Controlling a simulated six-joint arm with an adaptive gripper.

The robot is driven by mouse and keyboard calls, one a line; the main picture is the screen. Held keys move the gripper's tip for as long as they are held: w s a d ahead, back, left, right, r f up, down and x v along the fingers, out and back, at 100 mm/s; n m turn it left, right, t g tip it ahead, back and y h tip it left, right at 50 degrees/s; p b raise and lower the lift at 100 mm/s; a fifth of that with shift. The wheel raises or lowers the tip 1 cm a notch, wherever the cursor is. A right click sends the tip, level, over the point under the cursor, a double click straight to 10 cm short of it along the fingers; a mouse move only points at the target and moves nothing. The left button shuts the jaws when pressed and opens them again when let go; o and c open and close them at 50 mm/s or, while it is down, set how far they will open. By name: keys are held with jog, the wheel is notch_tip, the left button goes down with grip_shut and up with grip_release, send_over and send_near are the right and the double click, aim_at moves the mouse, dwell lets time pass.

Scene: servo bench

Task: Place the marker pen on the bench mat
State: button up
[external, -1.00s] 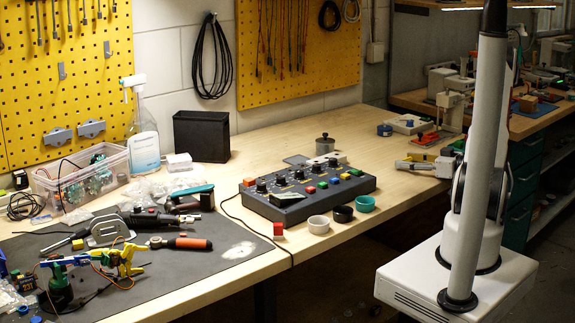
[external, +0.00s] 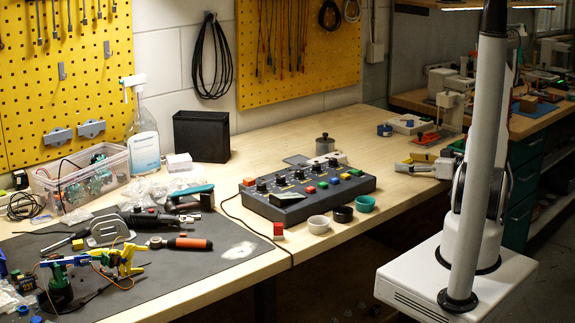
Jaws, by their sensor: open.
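The bench mat (external: 190,270) is dark grey and lies flat on the left front of the bench, with tools and wired parts on it. I cannot pick out the marker pen with certainty. My gripper (external: 403,167) is at the right end of the bench, low over or near its surface, far from the mat. It is small in view; it is open, and I see nothing held between its fingers.
A control box (external: 310,190) with knobs and coloured buttons stands mid-bench, with small cups (external: 318,224) and a red cube (external: 278,229) in front. A spray bottle (external: 146,140) and black box (external: 201,137) stand behind.

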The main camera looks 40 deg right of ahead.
jog(key=shift+r, duration=0.1)
jog(key=shift+s, duration=0.1)
jog(key=shift+v, duration=5.9)
jog(key=shift+d, duration=0.1)
